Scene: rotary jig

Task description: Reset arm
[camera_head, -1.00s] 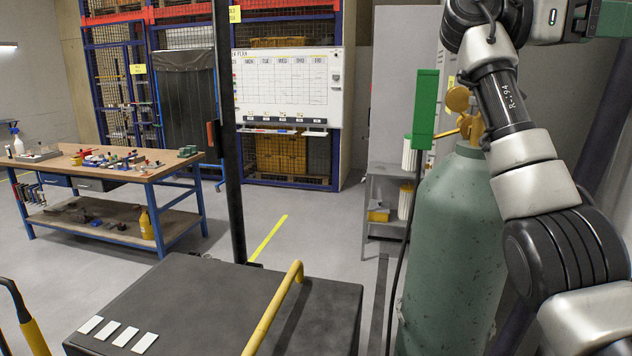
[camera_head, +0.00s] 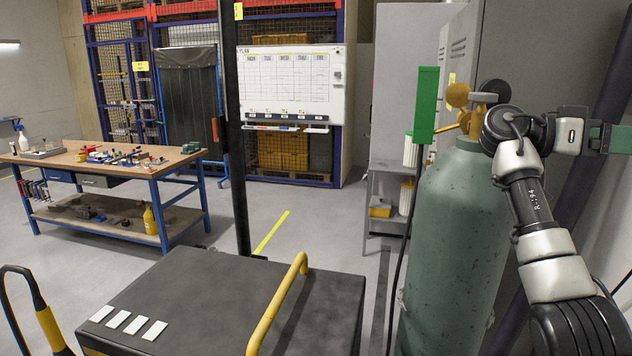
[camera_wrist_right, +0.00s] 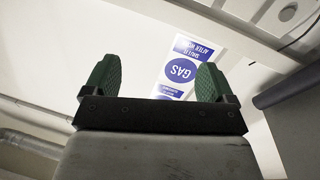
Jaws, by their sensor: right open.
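My right gripper shows in the right wrist view (camera_wrist_right: 155,76) with its two green ribbed fingers wide apart and nothing between them. Beyond the fingers is a blue and white GAS sign (camera_wrist_right: 181,70). In the head view my right arm comes up from the bottom right corner and bends to the right at the wrist, so its gripper end lies at the right edge. The green gas cylinder (camera_head: 455,240) stands upright left of this arm, with a brass valve (camera_head: 462,105) on top. Part of the cylinder is hidden by the arm. My left gripper is not in view.
A dark cart top (camera_head: 215,300) with a yellow handle (camera_head: 275,308) lies in front. A green box (camera_head: 425,103) is beside the cylinder. A workbench (camera_head: 95,172) with tools stands at left, and a whiteboard (camera_head: 292,85) hangs at the back. Grey floor between them is clear.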

